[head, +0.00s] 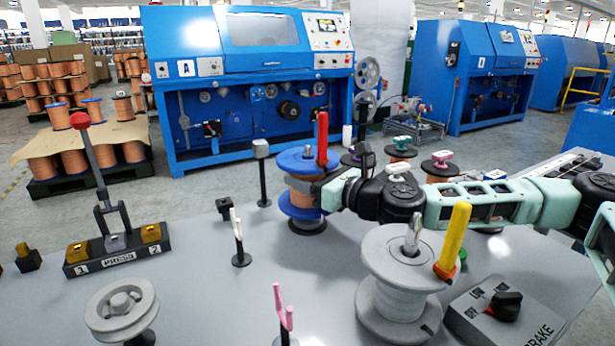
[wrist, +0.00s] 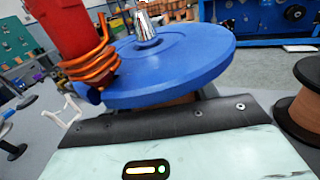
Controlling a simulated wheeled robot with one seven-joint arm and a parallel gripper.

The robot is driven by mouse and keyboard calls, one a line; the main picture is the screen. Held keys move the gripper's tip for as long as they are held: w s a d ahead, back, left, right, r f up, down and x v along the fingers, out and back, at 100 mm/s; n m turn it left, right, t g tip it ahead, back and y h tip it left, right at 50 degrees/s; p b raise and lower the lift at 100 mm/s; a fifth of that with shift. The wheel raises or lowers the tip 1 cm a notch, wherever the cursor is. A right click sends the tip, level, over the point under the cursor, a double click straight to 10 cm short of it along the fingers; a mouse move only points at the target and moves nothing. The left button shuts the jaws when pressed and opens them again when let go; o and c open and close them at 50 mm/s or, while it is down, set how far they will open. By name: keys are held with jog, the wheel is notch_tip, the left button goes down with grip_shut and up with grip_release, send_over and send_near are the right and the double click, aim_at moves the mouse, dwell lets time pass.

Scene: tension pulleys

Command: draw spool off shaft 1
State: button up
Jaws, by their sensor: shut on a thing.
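A blue spool (head: 298,161) wound with copper wire stands upright near the middle of the table in the head view. A red handle (head: 322,138) rises beside its top flange. My gripper (head: 322,190) reaches in from the right and is shut on the spool between its two flanges; the fingertips are mostly hidden. In the wrist view the blue top flange (wrist: 170,65) lies just beyond my gripper, with a shiny metal shaft tip (wrist: 145,25) above its centre and copper coils around the red handle (wrist: 72,35). A dark base (head: 307,227) shows below the spool.
A grey spool (head: 398,268) with a yellow handle (head: 454,240) stands at front right, beside a brake box (head: 505,310). A press lever (head: 110,215), a grey pulley (head: 120,309) and white and pink forked posts stand left.

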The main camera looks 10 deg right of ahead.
aim_at(308, 159)
jog(key=shift+r, duration=0.35)
jog(key=shift+r+p, duration=1.6)
jog(key=shift+p, duration=0.1)
dwell(0.4)
jog(key=shift+r+p, duration=1.75)
jog(key=shift+r, duration=0.1)
jog(key=shift+r+p, duration=1.65)
jog(key=shift+p, duration=0.05)
jog(key=shift+r+p, duration=1.6)
jog(key=shift+r, duration=0.15)
jog(key=shift+r, duration=0.1)
